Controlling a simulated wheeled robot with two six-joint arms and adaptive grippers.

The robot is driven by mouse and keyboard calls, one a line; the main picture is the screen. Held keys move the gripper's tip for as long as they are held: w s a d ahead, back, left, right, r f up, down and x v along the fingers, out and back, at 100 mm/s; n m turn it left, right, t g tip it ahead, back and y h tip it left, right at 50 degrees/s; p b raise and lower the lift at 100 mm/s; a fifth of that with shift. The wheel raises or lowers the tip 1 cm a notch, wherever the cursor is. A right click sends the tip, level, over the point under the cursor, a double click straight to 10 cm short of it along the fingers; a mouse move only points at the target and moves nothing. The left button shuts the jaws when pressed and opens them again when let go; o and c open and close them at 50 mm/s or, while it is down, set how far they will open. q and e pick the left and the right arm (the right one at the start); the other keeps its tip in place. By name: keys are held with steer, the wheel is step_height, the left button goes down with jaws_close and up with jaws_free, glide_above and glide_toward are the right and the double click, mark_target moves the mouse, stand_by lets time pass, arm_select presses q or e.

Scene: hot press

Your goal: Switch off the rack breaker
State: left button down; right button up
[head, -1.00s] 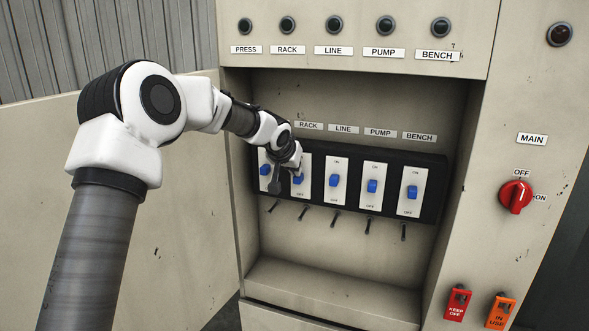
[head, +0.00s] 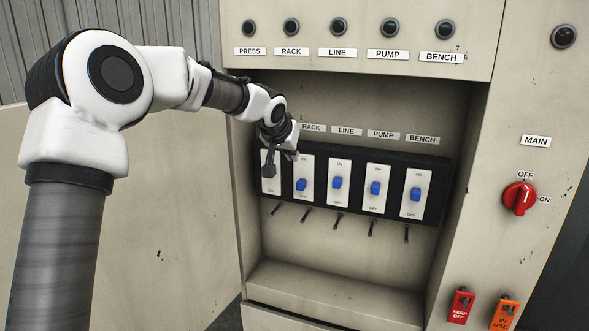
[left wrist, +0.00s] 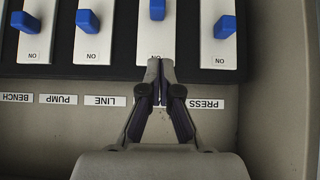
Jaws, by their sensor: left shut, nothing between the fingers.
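The rack breaker (head: 302,185) is a blue lever on a white plate, second from the left in the row. Its lever sits lower, toward the OFF end, than the levers beside it. The left wrist view shows it upside down (left wrist: 157,10), farther from its ON mark than its neighbours. My left gripper (head: 270,168) is shut and empty, in front of the upper part of the row and apart from the rack lever. In the left wrist view its closed fingertips (left wrist: 160,68) overlap the ON end of the rack plate and the gripper hides the RACK label. My right gripper is not in view.
The line (head: 337,182), pump (head: 375,188) and bench (head: 415,195) breakers are to the right; the press breaker (left wrist: 222,27) is on the other side. The recess walls enclose the row. A red main knob (head: 519,197) and hanging tags (head: 461,305) are at right. The indicator lamps look dark.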

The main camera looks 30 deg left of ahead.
arm_select(q)
steer(key=v, duration=0.4)
steer(key=shift+s+d+r+b, duration=0.15)
steer(key=shift+r+b, duration=0.15)
steer(key=shift+b, duration=0.1)
